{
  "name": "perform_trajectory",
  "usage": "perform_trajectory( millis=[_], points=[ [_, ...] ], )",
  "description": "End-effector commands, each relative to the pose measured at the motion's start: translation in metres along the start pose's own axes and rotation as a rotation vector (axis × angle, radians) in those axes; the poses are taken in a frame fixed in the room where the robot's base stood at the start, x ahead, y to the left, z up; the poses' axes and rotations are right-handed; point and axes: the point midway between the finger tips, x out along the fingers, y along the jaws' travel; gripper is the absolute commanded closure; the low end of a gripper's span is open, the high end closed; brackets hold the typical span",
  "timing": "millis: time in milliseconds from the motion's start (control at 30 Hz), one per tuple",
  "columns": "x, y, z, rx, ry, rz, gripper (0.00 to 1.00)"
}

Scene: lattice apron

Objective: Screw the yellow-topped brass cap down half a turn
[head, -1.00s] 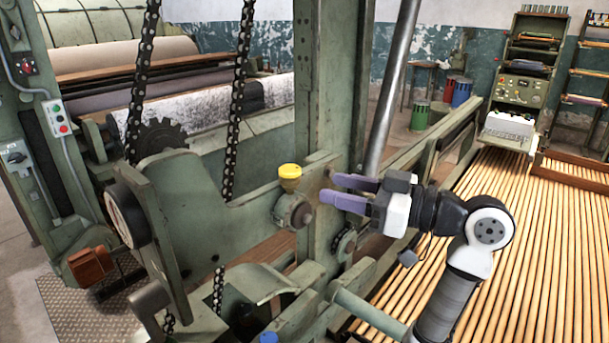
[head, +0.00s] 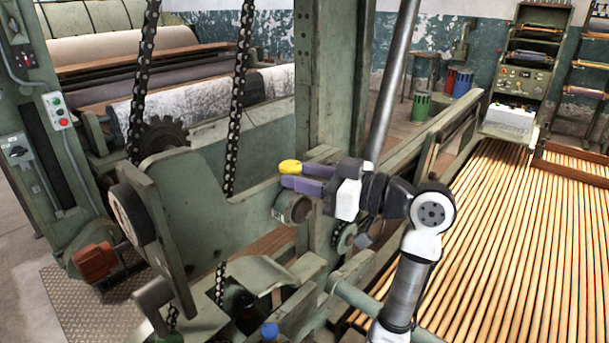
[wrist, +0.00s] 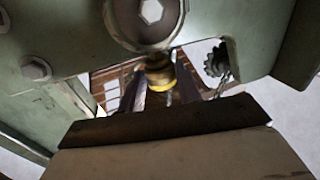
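The yellow-topped cap (head: 290,166) sits on the round bearing housing (head: 294,207) of the green machine frame. In the wrist view the cap (wrist: 159,83) shows as a blurred yellow band on a brass-coloured body, just below the housing (wrist: 145,22) in the picture. My gripper (head: 287,176) has its two purple fingers apart at the cap, and they partly hide the cap in the head view. In the wrist view the fingers (wrist: 152,95) lie on either side of the cap, with a gap at least on the left. Contact on the right is unclear.
A green upright post (head: 335,80) stands close behind my gripper. A hanging chain (head: 236,110) runs left of the cap. A steel pole (head: 392,90) rises behind my wrist. A toothed gear (wrist: 216,60) shows right of the cap in the wrist view. Wooden slats (head: 500,230) lie at right.

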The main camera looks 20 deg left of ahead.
Motion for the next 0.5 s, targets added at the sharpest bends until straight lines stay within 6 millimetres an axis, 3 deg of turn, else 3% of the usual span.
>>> perform_trajectory(
  millis=[167, 500],
  points=[
    [0.0001, -0.0013, 0.0014, -0.002, -0.002, 0.022, 0.89],
    [0.0016, -0.0086, 0.0010, -0.003, -0.003, 0.302, 0.89]
  ],
)
